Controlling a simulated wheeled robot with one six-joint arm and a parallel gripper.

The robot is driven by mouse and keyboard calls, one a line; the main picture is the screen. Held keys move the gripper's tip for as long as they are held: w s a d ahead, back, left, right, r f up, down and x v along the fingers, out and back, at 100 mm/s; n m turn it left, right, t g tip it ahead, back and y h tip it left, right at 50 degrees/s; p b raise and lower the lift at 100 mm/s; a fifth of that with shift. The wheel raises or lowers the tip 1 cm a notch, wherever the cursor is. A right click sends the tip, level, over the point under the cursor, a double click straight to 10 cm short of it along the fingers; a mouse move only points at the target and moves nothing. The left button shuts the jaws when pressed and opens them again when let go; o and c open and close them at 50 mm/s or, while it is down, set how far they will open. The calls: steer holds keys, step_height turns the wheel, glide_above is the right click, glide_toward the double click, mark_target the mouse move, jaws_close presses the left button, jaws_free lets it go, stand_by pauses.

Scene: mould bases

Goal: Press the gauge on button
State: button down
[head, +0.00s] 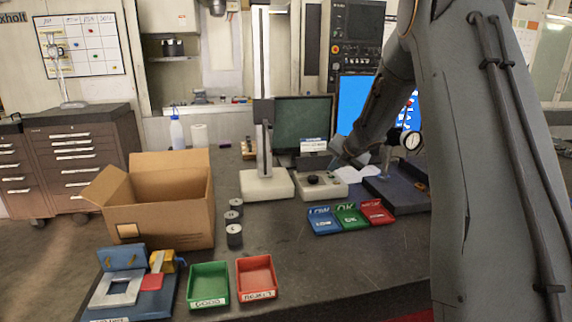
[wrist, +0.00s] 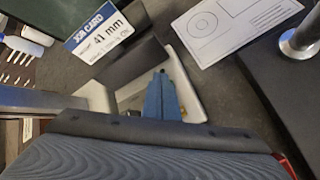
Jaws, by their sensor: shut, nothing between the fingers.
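A gauge with a tall column (head: 264,150) and a white base (head: 266,186) stands on the dark bench in the head view. My gripper (head: 338,163) is at the back right of this unit. In the wrist view its blue fingers (wrist: 160,97) are shut and empty, over or against the white unit (wrist: 188,88). I cannot tell whether they touch it. The fingers and my wrist hide part of the unit, and I cannot make out the on button.
A dark monitor (head: 303,122) stands behind. A job card (wrist: 97,30) reads 41 mm. Blue (head: 325,227), green (head: 351,222) and red (head: 378,217) trays sit in front. The front right bench is clear.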

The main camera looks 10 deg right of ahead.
mark_target(333, 179)
steer(key=shift+f, duration=0.15)
steer(key=shift+f+b, duration=0.3)
steer(key=shift+f, duration=0.15)
stand_by(0.6)
steer(key=shift+r+p, duration=0.6)
steer(key=shift+p, duration=0.2)
step_height(333, 179, up, 6)
steer(key=p, duration=0.8)
stand_by(0.3)
